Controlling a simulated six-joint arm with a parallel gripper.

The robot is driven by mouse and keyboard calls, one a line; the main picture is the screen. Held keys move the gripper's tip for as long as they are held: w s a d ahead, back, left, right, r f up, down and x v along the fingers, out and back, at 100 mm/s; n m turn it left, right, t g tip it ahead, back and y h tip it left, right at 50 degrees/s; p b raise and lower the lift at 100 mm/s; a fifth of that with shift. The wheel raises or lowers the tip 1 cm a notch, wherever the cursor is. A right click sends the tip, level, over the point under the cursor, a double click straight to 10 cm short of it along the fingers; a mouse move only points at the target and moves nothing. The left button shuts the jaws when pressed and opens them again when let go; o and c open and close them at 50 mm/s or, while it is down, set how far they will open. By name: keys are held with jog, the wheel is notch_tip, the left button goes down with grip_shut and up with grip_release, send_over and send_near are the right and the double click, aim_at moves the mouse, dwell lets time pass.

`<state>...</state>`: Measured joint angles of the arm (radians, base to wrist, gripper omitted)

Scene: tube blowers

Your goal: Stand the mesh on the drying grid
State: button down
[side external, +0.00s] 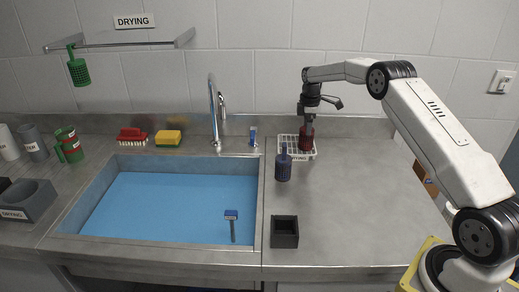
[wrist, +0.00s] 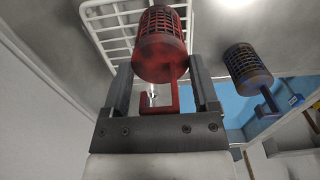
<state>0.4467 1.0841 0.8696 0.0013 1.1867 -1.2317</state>
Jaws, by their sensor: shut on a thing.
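The red mesh (side external: 306,142), a slotted cup with a hooked handle, is in my gripper (side external: 308,126), at the white wire drying grid (side external: 286,142) behind the counter's middle. In the wrist view the red mesh (wrist: 162,38) lies between the two fingers of my gripper (wrist: 163,80), with its hook toward the palm. The grid (wrist: 104,28) shows beyond it. I cannot tell whether the mesh touches the grid. A dark blue mesh (side external: 283,169) stands on the counter in front of the grid; it also shows in the wrist view (wrist: 247,67).
The blue-floored sink (side external: 150,205) is left, with a tap (side external: 213,110) behind it. A dark square holder (side external: 284,232) stands on the front counter. A green mesh (side external: 79,71) hangs from the drying rail (side external: 120,44). The counter right of the grid is clear.

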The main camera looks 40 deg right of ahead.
jog(key=shift+f, duration=0.15)
grip_release()
notch_tip(320, 180, up, 12)
jog(key=shift+r, duration=0.2)
dwell(0.6)
dwell(0.5)
